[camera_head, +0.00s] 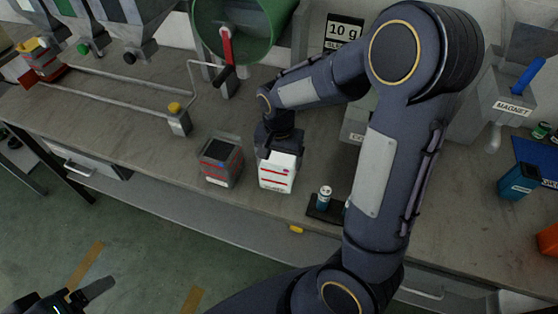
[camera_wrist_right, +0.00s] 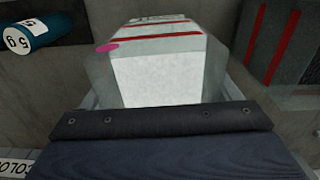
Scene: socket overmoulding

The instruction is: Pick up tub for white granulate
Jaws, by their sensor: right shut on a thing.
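The tub for white granulate (camera_head: 277,176) is a white box with red stripes. It stands upright on the workbench near the front edge, as far as I can tell. My right gripper (camera_head: 279,150) is over it from above and shut on it. In the right wrist view the tub (camera_wrist_right: 163,75) fills the middle, with white inside and a pink spot on its rim. The dark gripper body hides its near part. My left gripper (camera_head: 70,303) is at the bottom left, away from the bench; its fingers are only partly in view.
A grey tub with red stripes (camera_head: 221,162) stands close to the left. A small blue-and-white cylinder (camera_head: 324,197) stands on a dark base to the right. Hoppers and a green drum (camera_head: 240,30) are behind. A magnet box (camera_head: 505,100) is at the right.

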